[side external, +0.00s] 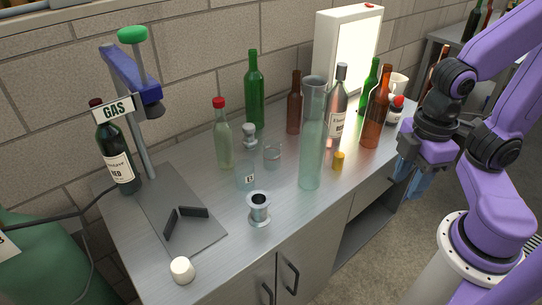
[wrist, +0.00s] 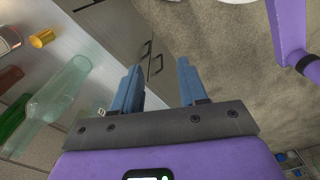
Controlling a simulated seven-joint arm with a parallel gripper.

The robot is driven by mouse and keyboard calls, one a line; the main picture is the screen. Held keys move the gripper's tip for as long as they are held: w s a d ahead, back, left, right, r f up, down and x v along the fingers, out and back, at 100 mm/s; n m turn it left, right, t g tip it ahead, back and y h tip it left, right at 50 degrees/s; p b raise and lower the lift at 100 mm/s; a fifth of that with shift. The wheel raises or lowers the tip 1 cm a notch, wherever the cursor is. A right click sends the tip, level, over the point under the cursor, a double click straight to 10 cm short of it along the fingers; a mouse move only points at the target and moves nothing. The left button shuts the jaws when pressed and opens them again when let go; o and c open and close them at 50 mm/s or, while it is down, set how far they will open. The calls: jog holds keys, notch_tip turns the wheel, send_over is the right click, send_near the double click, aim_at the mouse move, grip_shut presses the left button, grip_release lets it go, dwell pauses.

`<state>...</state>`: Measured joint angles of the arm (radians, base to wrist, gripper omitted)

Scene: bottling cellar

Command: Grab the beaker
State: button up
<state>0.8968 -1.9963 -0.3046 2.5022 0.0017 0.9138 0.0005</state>
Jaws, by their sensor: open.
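A small clear glass vessel (side external: 272,154), which looks like the beaker, stands upright on the steel bench top in the side view, among the bottles. Beside it is a clear glass container with a small label (side external: 245,178), partly overlapping a stoppered neck (side external: 250,135). I cannot tell for certain which of them is the beaker. My gripper (side external: 416,180) is at the right, off the bench's front edge and well away from these vessels. In the wrist view my gripper (wrist: 158,74) is open, with nothing between its blue fingers.
A metal spool-shaped cup (side external: 260,210) stands near the front edge. A gas stand with a wine bottle (side external: 116,155) is at left.

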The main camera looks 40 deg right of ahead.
dwell(0.4)
jog(key=o, duration=0.9)
jog(key=shift+w, duration=0.1)
jog(key=w+a+f+n+t+h, duration=0.1)
jog(key=w+f+n+t+h, duration=0.2)
jog(key=w, duration=0.6)
jog(key=w+a+f+n+t+h, duration=0.15)
jog(key=w+n+h, duration=0.3)
jog(key=w, duration=0.55)
jog(key=n+t+h, duration=0.2)
jog(key=n+t, duration=0.4)
jog(key=n, duration=0.2)
send_near(272, 144)
jog(key=shift+g, duration=0.25)
jog(key=x, duration=0.4)
jog(key=shift+w+r, duration=0.15)
jog(key=shift+r, duration=0.2)
jog(key=shift+x, duration=2.6)
